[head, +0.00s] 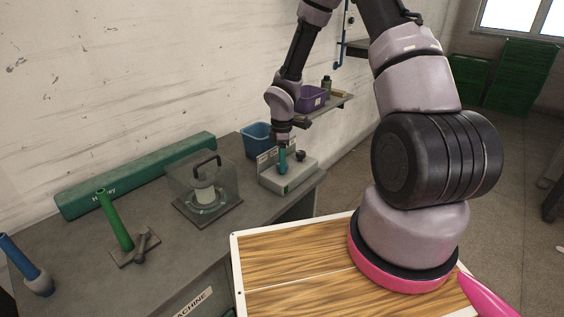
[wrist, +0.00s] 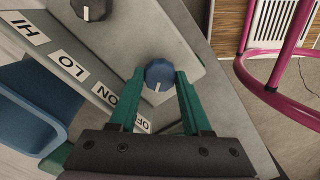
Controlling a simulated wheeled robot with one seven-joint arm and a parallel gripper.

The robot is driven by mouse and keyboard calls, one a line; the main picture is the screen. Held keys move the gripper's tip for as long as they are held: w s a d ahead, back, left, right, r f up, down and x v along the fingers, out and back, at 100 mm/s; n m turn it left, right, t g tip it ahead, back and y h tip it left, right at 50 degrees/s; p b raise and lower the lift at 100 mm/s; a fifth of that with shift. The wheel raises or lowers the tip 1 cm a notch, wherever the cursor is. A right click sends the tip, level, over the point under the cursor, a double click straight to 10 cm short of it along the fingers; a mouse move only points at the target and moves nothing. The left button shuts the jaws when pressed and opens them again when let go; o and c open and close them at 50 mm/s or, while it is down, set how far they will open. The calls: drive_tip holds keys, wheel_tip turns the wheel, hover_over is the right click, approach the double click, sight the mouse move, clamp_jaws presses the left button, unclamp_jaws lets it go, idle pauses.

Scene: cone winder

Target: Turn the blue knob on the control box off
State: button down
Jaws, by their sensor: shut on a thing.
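The control box (head: 290,178) is a pale grey box at the right end of the grey bench in the head view. In the wrist view its face (wrist: 135,35) carries a blue knob (wrist: 159,74) with a white pointer line, and a dark knob (wrist: 92,8). My gripper (wrist: 159,82) has green fingers, one on each side of the blue knob, and is shut on it. Labels HI, LO, ON and OFF (wrist: 142,124) line the box; OFF is partly hidden by a finger. In the head view my gripper (head: 282,160) covers the blue knob.
A blue bin (head: 256,138) stands behind the box, and a purple bin (head: 311,98) sits on a shelf. A clear cover with a black handle (head: 204,180) stands left of the box.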

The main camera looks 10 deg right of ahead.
idle(0.4)
drive_tip(key=shift+c, duration=1.8)
unclamp_jaws()
drive_tip(key=shift+r, duration=0.1)
wheel_tip(320, 180, up, 11)
drive_tip(key=shift+f, duration=0.2)
drive_tip(key=shift+d+r, duration=0.1)
